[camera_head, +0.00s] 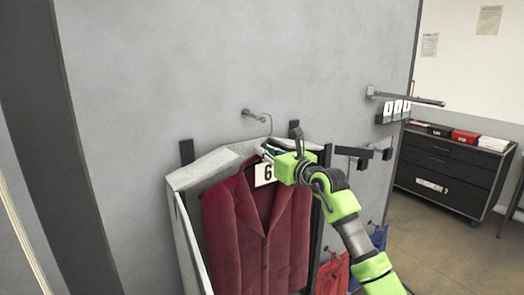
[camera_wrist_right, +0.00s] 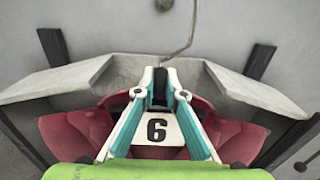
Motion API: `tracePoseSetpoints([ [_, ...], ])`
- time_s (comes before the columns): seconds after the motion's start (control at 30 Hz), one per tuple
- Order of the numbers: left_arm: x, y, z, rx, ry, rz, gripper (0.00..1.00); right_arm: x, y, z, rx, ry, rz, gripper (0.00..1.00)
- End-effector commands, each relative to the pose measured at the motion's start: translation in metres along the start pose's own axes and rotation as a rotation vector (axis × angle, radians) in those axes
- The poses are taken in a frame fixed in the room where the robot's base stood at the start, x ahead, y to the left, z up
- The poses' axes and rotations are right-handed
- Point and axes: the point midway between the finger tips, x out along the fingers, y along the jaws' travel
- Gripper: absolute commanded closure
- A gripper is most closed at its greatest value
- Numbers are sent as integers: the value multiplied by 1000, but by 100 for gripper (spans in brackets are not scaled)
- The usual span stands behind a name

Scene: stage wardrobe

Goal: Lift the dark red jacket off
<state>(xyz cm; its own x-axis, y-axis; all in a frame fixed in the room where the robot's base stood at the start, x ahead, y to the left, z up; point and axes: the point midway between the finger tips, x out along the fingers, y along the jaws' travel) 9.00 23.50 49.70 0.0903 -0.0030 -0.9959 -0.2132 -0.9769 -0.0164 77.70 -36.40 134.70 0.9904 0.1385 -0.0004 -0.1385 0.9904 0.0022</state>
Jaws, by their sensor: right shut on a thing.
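The dark red jacket (camera_head: 255,225) hangs upright inside a pale grey open-fronted surround on the wall. Its shoulders also show in the right wrist view (camera_wrist_right: 75,132), on both sides of my fingers. A white tag with a black 6 (camera_head: 263,174) is at its collar; the tag (camera_wrist_right: 157,130) shows between my fingers in the wrist view. My right gripper (camera_head: 270,152) is at the top of the jacket, its fingers closed together on a dark part above the tag, seemingly the hanger's neck. The exact grip is partly hidden. My left gripper is out of view.
A wall hook (camera_head: 248,114) with a thin bent wire is just above the surround (camera_head: 181,232). Red and blue garments (camera_head: 334,272) hang low at right. A dark drawer cabinet (camera_head: 455,170) stands farther back.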

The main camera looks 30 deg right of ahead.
Motion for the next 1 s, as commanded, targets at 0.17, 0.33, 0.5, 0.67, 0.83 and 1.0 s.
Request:
tracePoseSetpoints([
  [0.17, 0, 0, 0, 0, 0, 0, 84, -9, 0, 4, -3, -8, 0, 100],
  [0.33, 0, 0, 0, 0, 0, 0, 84, -17, 0, 4, -2, -7, 0, 100],
  [0.5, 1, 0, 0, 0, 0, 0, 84, -25, 0, 4, -3, -9, -1, 100],
  [0.67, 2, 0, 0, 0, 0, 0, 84, -32, 0, 4, -3, -8, 0, 100],
  [0.83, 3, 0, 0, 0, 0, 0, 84, -40, 0, 4, -1, -8, 0, 100],
  [1.0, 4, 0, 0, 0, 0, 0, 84, -46, 0, 4, -3, -9, 0, 100],
])
